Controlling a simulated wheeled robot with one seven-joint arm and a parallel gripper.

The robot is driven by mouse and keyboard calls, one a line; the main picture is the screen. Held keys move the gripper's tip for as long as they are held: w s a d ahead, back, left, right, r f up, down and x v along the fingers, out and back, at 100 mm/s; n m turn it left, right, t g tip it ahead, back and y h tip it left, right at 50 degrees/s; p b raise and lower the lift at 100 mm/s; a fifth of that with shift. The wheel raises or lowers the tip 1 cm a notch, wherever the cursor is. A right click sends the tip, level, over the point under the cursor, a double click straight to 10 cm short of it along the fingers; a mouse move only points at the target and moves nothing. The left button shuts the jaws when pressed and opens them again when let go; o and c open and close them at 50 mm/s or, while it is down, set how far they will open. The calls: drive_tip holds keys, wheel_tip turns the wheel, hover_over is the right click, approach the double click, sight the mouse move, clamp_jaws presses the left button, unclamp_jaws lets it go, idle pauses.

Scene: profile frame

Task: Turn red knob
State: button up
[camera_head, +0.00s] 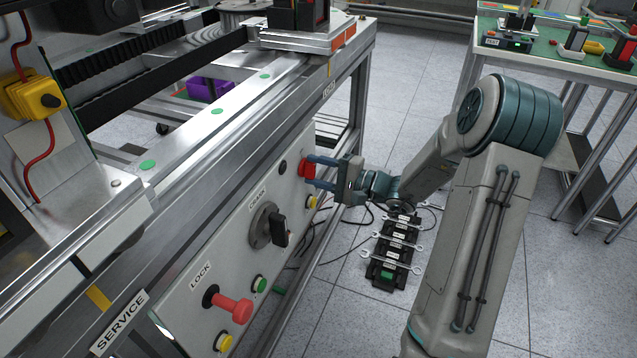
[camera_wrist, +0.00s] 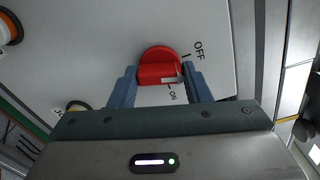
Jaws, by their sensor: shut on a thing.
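The red knob (camera_head: 307,170) is on the far end of the grey control panel in the head view. In the wrist view the red knob (camera_wrist: 158,68) has a round base and a raised grip bar with a pale pointer mark. The labels OFF and ON are printed on the panel beside it; the mark lies near the ON side. My gripper (camera_head: 310,172) reaches the panel from the right. In the wrist view my gripper (camera_wrist: 160,80) has one blue finger on each side of the grip bar, shut on it.
The panel also carries a black rotary handle (camera_head: 279,228), a red LOCK knob (camera_head: 234,306), green buttons (camera_head: 260,285) and yellow buttons (camera_head: 223,341). A black rack with wrenches (camera_head: 392,262) lies on the floor below my arm. A green-topped table (camera_head: 545,50) stands at the back right.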

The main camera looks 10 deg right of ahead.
drive_tip(key=shift+s+f+n+b, duration=0.1)
drive_tip(key=shift+f+n+b, duration=0.15)
drive_tip(key=shift+n+b, duration=1.45)
drive_tip(key=shift+r+b, duration=0.1)
drive_tip(key=shift+b, duration=0.25)
drive_tip(key=o, duration=1)
drive_tip(key=shift+r, duration=0.1)
drive_tip(key=p+v, duration=0.3)
drive_tip(key=v, duration=1)
drive_tip(key=shift+s+d, duration=0.3)
